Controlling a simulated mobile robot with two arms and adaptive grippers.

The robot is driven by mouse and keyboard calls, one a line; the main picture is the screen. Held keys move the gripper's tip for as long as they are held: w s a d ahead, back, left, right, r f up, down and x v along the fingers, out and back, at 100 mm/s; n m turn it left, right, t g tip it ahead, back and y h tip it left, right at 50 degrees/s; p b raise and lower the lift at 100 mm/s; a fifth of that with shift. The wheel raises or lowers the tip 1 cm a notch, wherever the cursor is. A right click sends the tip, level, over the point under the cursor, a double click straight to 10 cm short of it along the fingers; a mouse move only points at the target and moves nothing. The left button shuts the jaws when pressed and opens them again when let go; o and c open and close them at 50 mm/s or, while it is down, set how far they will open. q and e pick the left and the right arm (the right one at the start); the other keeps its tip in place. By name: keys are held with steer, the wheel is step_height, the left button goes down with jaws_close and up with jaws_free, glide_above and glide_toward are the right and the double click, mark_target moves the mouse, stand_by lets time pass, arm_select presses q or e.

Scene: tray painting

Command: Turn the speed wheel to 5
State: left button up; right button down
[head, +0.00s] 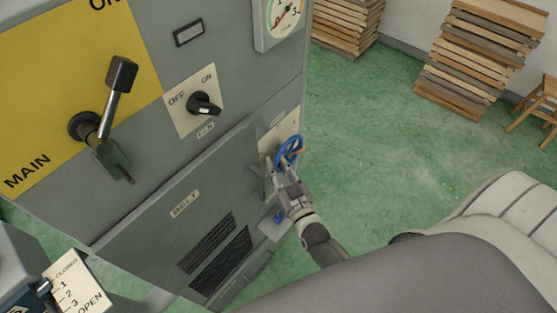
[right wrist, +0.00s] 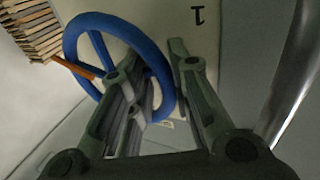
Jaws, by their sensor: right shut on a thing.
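The speed wheel (head: 289,147) is a blue spoked ring on a pale plate at the cabinet's right side, with an orange pointer (head: 300,151). In the right wrist view the blue rim (right wrist: 76,36) shows at the upper left, the orange pointer (right wrist: 80,68) sticks out left, and an upside-down 1 (right wrist: 198,15) is on the plate. My right gripper (head: 279,167) is at the wheel's near lower side. Its fingers (right wrist: 155,65) are shut on the rim, one on each side. Other scale numbers are hidden or too small to read.
The grey cabinet carries a MAIN lever (head: 119,88), a FAN switch (head: 204,104) and a round gauge (head: 284,17). A CLOSED–OPEN scale (head: 78,287) is at the lower left. Board stacks (head: 478,55) and a stool (head: 537,105) stand behind. The green floor between is clear.

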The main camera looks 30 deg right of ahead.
steer(key=shift+s+a+m+g+p, duration=0.15)
steer(key=shift+a+m+g+p, duration=0.2)
steer(key=shift+m+p, duration=0.35)
steer(key=shift+f, duration=0.1)
steer(key=c, duration=1.6)
jaws_free()
steer(key=shift+o, duration=0.6)
steer(key=s, duration=1.1)
steer(key=shift+s+a+r, duration=0.2)
steer(key=shift+s+r, duration=0.1)
steer(key=shift+s, duration=0.1)
